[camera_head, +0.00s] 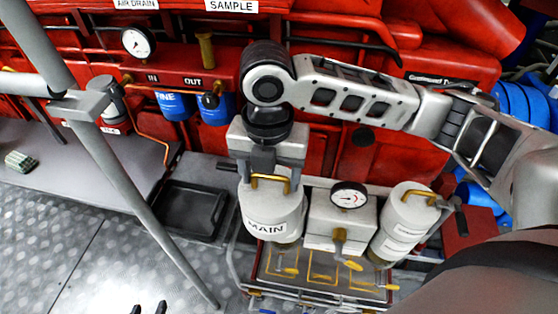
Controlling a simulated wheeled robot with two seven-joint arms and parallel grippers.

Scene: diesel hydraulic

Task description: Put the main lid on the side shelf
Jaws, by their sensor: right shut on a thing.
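The white canister labelled MAIN (270,222) stands upright in the rack at the centre. Its main lid (262,198) is on top and carries a brass handle (270,181). My right gripper (268,174) reaches down from above and is shut on this handle; its body hides part of the lid. I cannot tell whether the lid is raised off the canister. A grey side shelf (85,150) lies at the left.
A black tray (188,210) sits between shelf and canister. A gauge box (340,217) and a second canister (403,225) stand right of it. A grey diagonal pole (130,190) crosses the left side. A greenish block (20,161) lies on the otherwise mostly clear shelf.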

